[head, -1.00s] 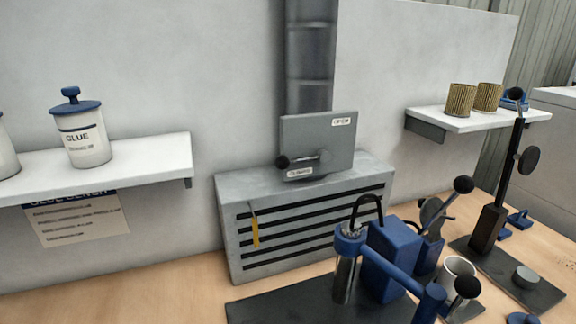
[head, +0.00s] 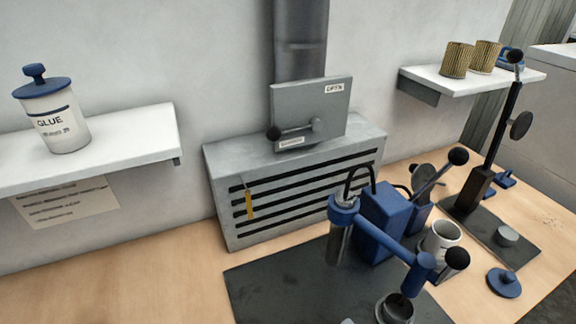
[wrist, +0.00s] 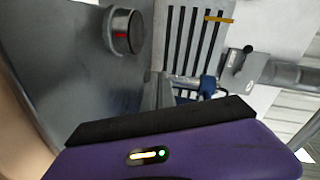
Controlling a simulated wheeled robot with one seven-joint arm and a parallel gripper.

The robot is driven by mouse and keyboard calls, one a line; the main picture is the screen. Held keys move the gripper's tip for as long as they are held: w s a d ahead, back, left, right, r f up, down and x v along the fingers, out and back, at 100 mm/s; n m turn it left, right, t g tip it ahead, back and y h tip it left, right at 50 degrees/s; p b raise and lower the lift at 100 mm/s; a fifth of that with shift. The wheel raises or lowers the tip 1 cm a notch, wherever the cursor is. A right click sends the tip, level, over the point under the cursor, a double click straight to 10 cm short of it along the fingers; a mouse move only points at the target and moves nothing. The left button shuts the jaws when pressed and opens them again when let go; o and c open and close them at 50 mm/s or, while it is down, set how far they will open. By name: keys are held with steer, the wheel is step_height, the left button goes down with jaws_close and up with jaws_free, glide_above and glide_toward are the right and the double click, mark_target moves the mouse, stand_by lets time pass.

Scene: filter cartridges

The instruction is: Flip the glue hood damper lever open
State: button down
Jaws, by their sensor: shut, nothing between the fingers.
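The glue hood (head: 300,190) is a grey slotted box against the wall with a duct (head: 300,45) above it. Its damper plate (head: 335,108) carries an OPEN label at the upper right and another label, too small to read, at the lower left. The damper lever (head: 292,129) has a black knob and points left from its pivot, near the lower label. In the wrist view the lever's knob (wrist: 248,49) shows at the upper right, apart from my gripper (wrist: 158,92). My gripper is shut and empty; it does not show in the head view.
A blue press (head: 385,215) on a dark base stands in front of the hood, with a cup (head: 440,238) beside it. A glue jar (head: 52,115) stands on the left shelf. Pleated cartridges (head: 457,60) stand on the right shelf. The bench at the front left is clear.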

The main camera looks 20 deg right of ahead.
steer(key=w+r+m+t+y, duration=0.2)
steer(key=w+r+m, duration=0.25)
steer(key=w, duration=0.45)
steer(key=m+t+y, duration=0.4)
steer(key=m, duration=0.4)
glide_toward(295, 129)
step_height(295, 129, down, 4)
steer(key=s+a, duration=0.3)
steer(key=shift+w+d+r+n, duration=0.1)
steer(key=shift+d+r+n, duration=0.05)
steer(key=shift+r+n, duration=0.1)
steer(key=p+x, duration=0.3)
steer(key=x, duration=0.7)
